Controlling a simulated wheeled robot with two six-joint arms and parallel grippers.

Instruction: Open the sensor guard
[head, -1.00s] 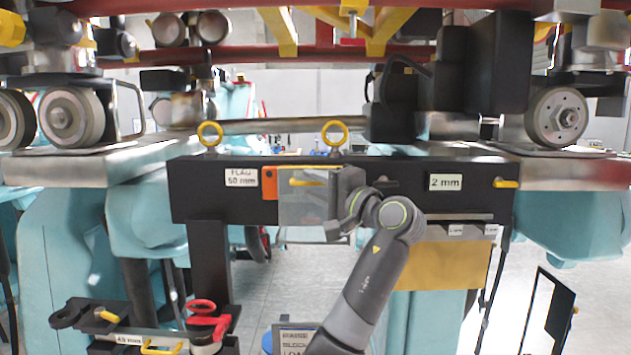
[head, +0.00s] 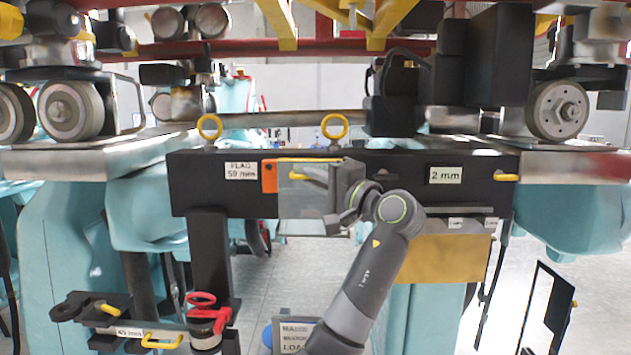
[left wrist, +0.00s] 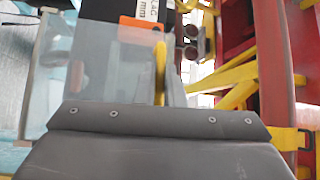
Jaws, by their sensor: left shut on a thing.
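The sensor guard (head: 300,202) is a clear panel on the front of the black beam, beside an orange block (head: 269,176). A yellow handle (head: 308,171) shows at its upper part. My left gripper (head: 326,180) is at the panel's right side, shut on the yellow handle; its dark body hides the handle's right end. Clear panel also shows there, with the orange block (left wrist: 142,22) beyond. My right gripper is not in view.
A black bracket with red and yellow handles (head: 205,312) stands at lower left. Wheels (head: 557,110) and rails lie above.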

